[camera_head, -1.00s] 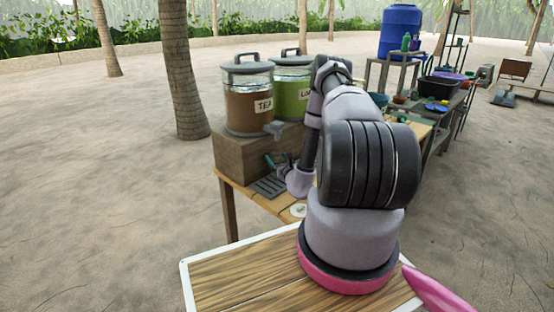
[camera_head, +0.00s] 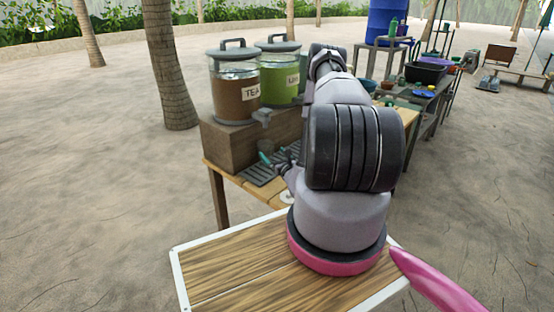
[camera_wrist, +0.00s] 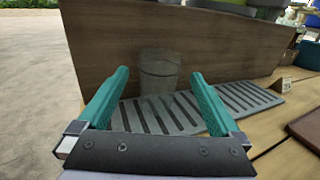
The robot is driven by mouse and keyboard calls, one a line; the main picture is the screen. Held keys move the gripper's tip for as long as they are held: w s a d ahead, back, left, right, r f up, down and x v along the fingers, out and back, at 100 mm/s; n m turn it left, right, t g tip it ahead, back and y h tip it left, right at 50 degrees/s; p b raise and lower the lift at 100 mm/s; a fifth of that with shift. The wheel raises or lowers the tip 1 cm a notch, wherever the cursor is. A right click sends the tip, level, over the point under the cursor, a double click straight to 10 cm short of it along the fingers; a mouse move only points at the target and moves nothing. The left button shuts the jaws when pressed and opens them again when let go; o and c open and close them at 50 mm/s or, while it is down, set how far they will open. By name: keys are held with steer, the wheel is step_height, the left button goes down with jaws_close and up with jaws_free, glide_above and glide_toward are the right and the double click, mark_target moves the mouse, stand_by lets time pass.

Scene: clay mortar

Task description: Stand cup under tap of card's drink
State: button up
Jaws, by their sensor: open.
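A clear, empty-looking cup (camera_wrist: 159,72) stands upright on a grey slatted drip tray (camera_wrist: 185,122), in front of the wooden box. My gripper (camera_wrist: 158,78) is open, its teal fingers apart on either side of the cup's picture; the cup looks beyond the tips, with no contact visible. In the head view the cup (camera_head: 265,147) is faint, below the tap (camera_head: 262,117) of the brown TEA dispenser (camera_head: 234,95). A green dispenser (camera_head: 279,80) stands right of it, its label partly readable and its tap hidden by my arm. I cannot make out the card's drink.
The dispensers stand on a wooden box (camera_head: 225,143) on a wooden table (camera_head: 228,182). A small pale upright piece (camera_wrist: 282,85), perhaps the card, and a brown board (camera_wrist: 306,128) lie right of the tray. Palm trunks and another laden table stand farther back.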

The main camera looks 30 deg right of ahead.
steer(key=a+r+n+g+y, duration=0.1)
steer(key=a+r+n+y, duration=0.45)
steer(key=r, duration=0.35)
steer(key=a+r+n+y, duration=0.4)
steer(key=a+r+y, duration=0.25)
steer(key=r, duration=0.35)
steer(key=s+a+r+n+g+y, duration=0.6)
steer(key=s+a+r+n+g, duration=0.2)
steer(key=a+r+n+g, duration=0.4)
steer(key=s+a+r+n+g+h, duration=0.2)
steer(key=s+r+n+g+h, duration=0.4)
steer(key=s, duration=0.8)
steer(key=s+d+r+n+t+h, duration=0.5)
steer(key=s+d+r+t+h, duration=0.1)
steer(key=d+r+t+h, duration=0.2)
step_height(320, 180, up, 2)
steer(key=shift+s+r+h, duration=0.1)
steer(key=shift+s+h, duration=0.25)
steer(key=shift+h, duration=0.15)
